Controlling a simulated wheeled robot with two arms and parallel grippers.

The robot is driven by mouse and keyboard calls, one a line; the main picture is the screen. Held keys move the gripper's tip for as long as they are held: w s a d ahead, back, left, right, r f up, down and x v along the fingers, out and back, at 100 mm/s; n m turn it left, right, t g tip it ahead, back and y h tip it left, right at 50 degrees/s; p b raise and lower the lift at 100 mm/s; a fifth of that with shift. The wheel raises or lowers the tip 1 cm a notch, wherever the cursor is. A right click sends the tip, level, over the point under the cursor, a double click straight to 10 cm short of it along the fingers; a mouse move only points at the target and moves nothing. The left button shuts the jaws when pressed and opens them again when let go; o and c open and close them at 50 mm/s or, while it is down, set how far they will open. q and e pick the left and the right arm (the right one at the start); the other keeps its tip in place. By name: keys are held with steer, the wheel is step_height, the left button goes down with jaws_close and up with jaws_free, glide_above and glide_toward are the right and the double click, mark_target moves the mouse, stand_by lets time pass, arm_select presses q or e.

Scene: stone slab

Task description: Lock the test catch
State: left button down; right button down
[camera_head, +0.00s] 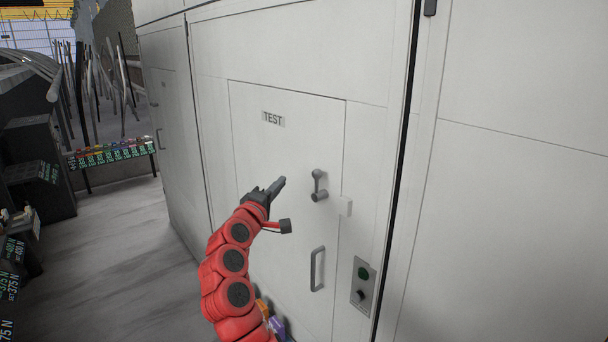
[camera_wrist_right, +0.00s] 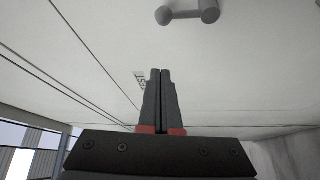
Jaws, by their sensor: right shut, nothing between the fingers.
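The white test door (camera_head: 285,220) carries a TEST label (camera_head: 273,119). The test catch (camera_head: 319,185) is a grey lever with a round hub, on the right part of the door. The lever stands roughly upright, its hub at the lower end in the head view. The catch also shows at the top of the right wrist view (camera_wrist_right: 188,14). My right gripper (camera_head: 281,182) is shut and empty, to the left of the catch and apart from it. Its closed fingers also show in the right wrist view (camera_wrist_right: 159,95). My left gripper is not in view.
A grey pull handle (camera_head: 317,269) sits below the catch. A small pale block (camera_head: 346,206) is at the door's right edge. A control plate (camera_head: 363,287) with a green button is at lower right. Racks with pipes (camera_head: 100,90) stand at the left; the floor between is clear.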

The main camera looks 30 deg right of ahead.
steer(key=shift+d, duration=0.1)
steer(key=w+d+p, duration=0.2)
steer(key=d+p, duration=0.5)
steer(key=d, duration=0.2)
stand_by(0.8)
